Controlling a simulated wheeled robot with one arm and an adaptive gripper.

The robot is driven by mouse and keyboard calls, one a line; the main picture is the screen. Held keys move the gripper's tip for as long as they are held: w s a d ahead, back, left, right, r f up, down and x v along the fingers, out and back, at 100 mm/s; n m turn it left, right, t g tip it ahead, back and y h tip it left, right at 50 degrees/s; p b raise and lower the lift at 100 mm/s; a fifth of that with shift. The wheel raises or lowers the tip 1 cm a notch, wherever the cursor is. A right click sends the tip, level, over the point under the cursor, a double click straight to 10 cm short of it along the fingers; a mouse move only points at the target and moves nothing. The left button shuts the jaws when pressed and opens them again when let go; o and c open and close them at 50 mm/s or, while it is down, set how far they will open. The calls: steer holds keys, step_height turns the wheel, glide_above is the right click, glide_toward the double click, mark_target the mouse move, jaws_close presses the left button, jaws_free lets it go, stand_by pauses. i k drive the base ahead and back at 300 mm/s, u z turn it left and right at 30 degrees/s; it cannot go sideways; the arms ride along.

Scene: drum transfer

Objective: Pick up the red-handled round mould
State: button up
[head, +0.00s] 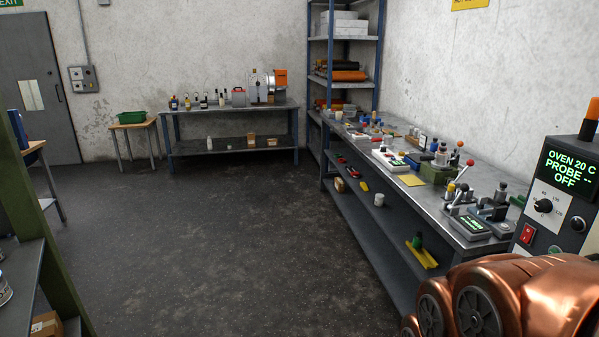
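I cannot make out a red-handled round mould for certain. On the long metal bench (412,185) at the right, a lever with a red ball knob (470,162) stands among small devices. A small red item (353,173) lies on the bench's lower shelf, too small to identify. A red container (239,97) stands on the far workbench (190,111). My copper-coloured arm fills the bottom right corner. My gripper is not in view.
An oven control box (556,185) reading 20 C stands at the right. A green tool block (437,174) and a yellow sheet (411,180) are on the long bench. A green-framed shelf (40,215) edges the left. The dark floor (220,240) between is clear.

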mark_target(387, 140)
steer(key=z, duration=0.1)
steer(key=i, duration=1.7)
steer(key=z, duration=0.2)
steer(key=i, duration=3)
steer(key=z, duration=0.15)
